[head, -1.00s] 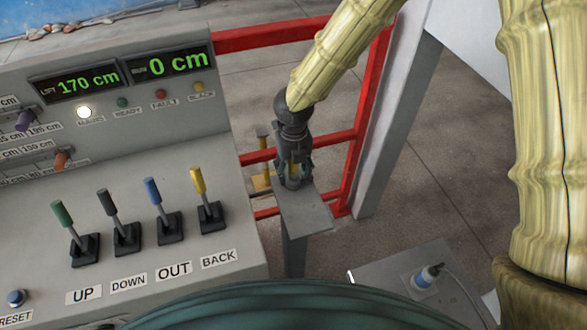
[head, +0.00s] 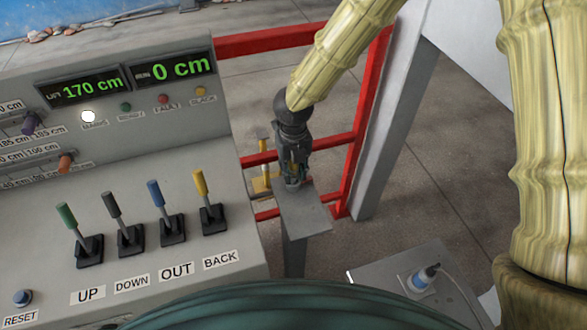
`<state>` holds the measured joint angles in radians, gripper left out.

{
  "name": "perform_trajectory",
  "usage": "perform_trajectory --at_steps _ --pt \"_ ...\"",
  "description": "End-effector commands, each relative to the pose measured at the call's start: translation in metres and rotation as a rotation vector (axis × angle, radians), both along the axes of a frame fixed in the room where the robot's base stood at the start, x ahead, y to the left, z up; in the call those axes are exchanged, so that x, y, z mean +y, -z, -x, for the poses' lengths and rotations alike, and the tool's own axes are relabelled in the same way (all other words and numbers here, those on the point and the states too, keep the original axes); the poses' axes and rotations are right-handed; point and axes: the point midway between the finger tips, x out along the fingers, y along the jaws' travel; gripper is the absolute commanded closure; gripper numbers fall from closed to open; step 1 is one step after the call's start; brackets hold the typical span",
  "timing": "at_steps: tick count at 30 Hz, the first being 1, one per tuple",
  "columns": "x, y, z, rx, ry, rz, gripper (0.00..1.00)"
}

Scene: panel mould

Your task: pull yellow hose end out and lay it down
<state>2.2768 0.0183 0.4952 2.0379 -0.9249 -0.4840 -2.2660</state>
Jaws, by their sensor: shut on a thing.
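My gripper (head: 293,175) points down at the top of a grey post with a flat plate (head: 305,215), right of the control console. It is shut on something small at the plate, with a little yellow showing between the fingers. This looks like the yellow hose end (head: 297,168), but the fingers hide most of it. I cannot tell whether it is still seated in the post. No length of hose shows clearly.
The console (head: 180,262) with several levers fills the left. A red frame (head: 360,150) and a grey column (head: 395,120) stand behind and right of the post. A yellow stand (head: 262,180) is behind it. A grey box (head: 375,272) with a blue-white plug (head: 424,278) is at lower right.

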Motion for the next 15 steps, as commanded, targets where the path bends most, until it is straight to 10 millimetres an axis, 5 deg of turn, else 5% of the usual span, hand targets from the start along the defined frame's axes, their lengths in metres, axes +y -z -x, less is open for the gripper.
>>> perform_trajectory --at_steps 15 --pt "0.000 -0.022 0.000 0.000 0.000 0.000 1.00"
